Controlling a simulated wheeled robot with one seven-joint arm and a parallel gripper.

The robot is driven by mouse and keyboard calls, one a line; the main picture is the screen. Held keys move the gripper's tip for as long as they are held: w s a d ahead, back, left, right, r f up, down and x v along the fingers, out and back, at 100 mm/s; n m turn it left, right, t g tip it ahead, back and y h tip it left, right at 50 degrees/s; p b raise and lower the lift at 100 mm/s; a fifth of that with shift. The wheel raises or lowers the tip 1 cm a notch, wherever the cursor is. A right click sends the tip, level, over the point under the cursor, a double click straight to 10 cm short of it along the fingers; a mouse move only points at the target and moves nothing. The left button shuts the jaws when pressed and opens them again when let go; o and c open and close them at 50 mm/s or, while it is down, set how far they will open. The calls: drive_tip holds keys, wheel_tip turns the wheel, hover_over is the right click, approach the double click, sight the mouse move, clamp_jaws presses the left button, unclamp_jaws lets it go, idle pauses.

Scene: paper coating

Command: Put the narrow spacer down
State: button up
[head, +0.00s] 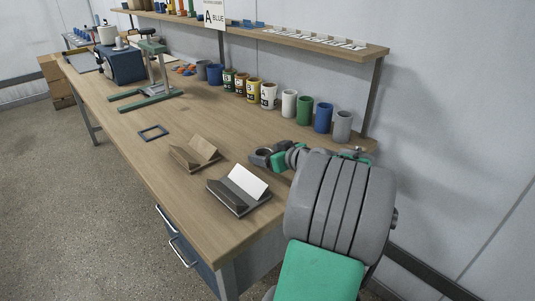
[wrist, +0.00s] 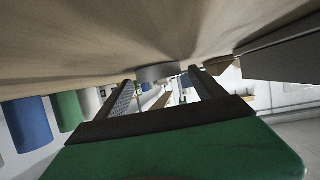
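A grey, round-edged piece (wrist: 157,72), which looks like the narrow spacer, shows between the fingertips in the wrist view. It is at or very near the tabletop, which fills the upper part of that view. My gripper (head: 262,157) is low over the table, behind the right card stand, and its two fingers (wrist: 160,78) are apart on either side of the grey piece. Whether they press on it or stand just clear of it I cannot tell. In the head view the piece is too small and covered to make out surely.
Two stands are in front of my gripper: a brown one (head: 196,152) and one with a white card (head: 248,182). A dark square frame (head: 153,132) lies further left. Several cups and cans, including a blue cup (head: 323,117), line the back. The front left of the table (head: 125,150) is clear.

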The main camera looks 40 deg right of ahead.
drive_tip(key=shift+f, duration=0.15)
drive_tip(key=shift+r+p, duration=0.3)
drive_tip(key=shift+p, duration=0.1)
drive_tip(key=shift+r+p, duration=0.65)
drive_tip(key=v, duration=1.2)
drive_tip(key=shift+f, duration=0.2)
